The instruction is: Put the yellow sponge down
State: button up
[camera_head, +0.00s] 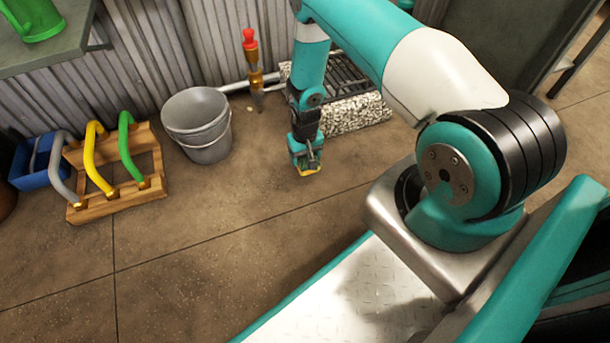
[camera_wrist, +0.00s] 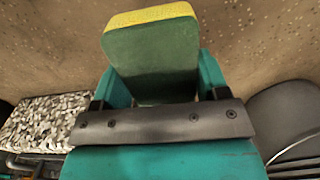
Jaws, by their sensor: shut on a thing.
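The yellow sponge (camera_wrist: 152,15) shows in the wrist view as a block with a yellow top edge and a dark green face. My gripper (camera_wrist: 155,88) is shut on it, with a teal finger on each side. In the head view my gripper (camera_head: 306,160) points down over the brown floor, and a small yellow bit of the sponge (camera_head: 307,172) shows at its tip. I cannot tell whether the sponge touches the floor. Most of it is hidden by the gripper in the head view.
A grey bucket (camera_head: 197,125) stands left of my gripper. A wooden rack (camera_head: 118,199) with coloured hoses and a blue bin (camera_head: 32,165) are farther left. Front floor is clear.

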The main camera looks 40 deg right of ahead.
notch_tip(320, 180, down, 6)
jog(key=b, duration=0.3)
jog(key=shift+f, duration=0.25)
jog(key=shift+f, duration=0.2)
jog(key=o, duration=0.8)
jog(key=shift+r, duration=0.1)
